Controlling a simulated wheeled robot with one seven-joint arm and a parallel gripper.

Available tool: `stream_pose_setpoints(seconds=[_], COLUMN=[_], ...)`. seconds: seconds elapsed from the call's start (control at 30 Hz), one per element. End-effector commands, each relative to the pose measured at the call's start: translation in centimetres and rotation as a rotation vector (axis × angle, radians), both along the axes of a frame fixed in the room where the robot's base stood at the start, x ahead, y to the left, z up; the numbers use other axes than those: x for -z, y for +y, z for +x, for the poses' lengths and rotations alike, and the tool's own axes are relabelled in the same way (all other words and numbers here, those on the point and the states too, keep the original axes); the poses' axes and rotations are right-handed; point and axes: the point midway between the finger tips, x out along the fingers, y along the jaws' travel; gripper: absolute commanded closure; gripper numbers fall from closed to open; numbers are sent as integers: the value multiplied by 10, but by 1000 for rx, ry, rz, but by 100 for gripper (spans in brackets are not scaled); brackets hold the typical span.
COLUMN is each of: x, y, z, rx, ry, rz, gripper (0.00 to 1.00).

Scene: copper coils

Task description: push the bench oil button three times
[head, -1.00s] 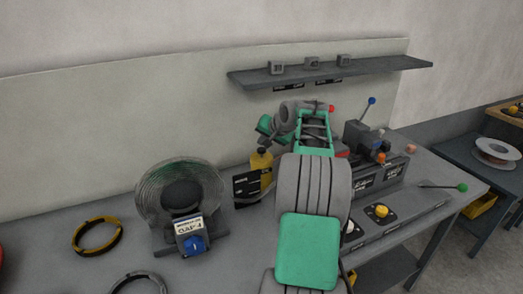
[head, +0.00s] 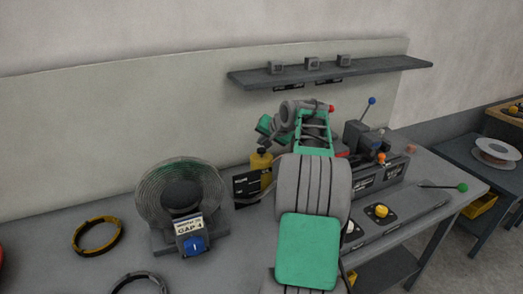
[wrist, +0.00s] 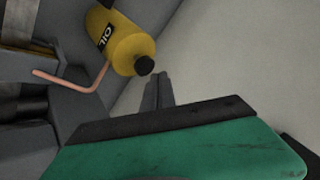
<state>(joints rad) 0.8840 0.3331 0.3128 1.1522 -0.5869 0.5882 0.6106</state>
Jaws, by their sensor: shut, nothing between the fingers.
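The oil bottle is a yellow cylinder with a black "OIL" label (wrist: 120,42) in the wrist view. Its round black button (wrist: 145,65) is on the end facing my gripper. The yellow bottle also shows in the head view (head: 261,168), at the back of the bench, left of my arm. My gripper (wrist: 158,78) is shut and empty, its grey fingertips just beside the black button in the wrist view. I cannot tell whether they touch it. In the head view my fingers are small and hard to make out near the bottle top.
A copper tube (wrist: 85,83) bends beside the bottle. A clear-disc coil stand (head: 150,190) with a blue knob (head: 195,245) stands left on the bench. A machine with levers (head: 375,145) is right of my arm. A shelf (head: 350,73) hangs above.

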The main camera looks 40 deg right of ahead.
Motion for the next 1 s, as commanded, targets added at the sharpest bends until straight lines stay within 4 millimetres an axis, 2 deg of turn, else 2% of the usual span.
stream_pose_setpoints(seconds=[1.0], x=[11], y=[0], z=[0], rx=[0], ry=[0], rz=[0], gripper=[100])
